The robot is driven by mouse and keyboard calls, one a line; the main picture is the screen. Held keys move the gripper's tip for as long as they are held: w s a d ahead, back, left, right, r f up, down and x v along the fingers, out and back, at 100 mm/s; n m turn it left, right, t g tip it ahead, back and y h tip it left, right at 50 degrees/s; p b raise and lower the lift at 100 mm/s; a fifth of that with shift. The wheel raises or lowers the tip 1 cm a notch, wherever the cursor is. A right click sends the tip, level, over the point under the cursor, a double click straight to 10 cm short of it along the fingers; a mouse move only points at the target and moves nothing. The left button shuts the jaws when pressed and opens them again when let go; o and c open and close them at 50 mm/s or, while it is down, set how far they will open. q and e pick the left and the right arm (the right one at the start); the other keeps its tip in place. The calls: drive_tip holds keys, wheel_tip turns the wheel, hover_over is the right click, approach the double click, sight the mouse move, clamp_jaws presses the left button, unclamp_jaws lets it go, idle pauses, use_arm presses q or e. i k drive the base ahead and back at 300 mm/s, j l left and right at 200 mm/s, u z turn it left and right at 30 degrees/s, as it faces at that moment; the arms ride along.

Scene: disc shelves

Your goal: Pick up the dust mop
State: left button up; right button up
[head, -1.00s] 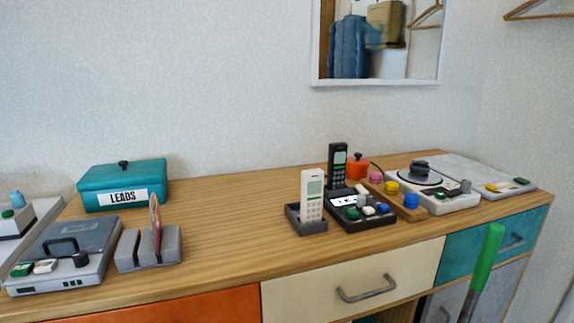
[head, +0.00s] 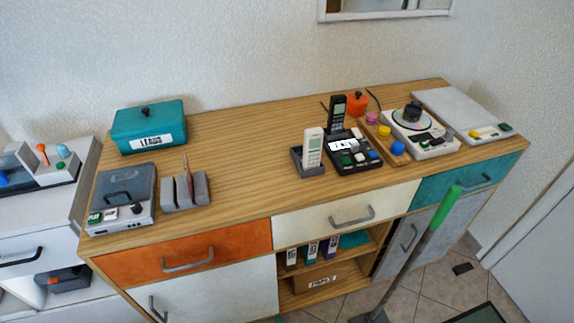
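The dust mop shows in the head view at the right. Its green grip (head: 441,208) is at the top, in front of the teal drawer, and its grey pole (head: 405,270) slants down to the left. The pole stands in front of the grey cabinet door. Its lower end reaches a dark grey part near the bottom edge of the view, where it is partly cut off. Neither of my grippers is in view.
A wooden sideboard (head: 240,135) carries a teal LEADS box (head: 149,128), handsets, and several small devices. Its cream drawer (head: 345,215) and orange drawer (head: 185,250) are shut. An open shelf (head: 335,296) holds boxes. Tiled floor (head: 445,283) lies around the mop; a dark-framed mat (head: 478,314) is at right.

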sight(379, 315)
drive_tip(key=k+l, duration=0.1)
drive_tip(key=k, duration=1.35)
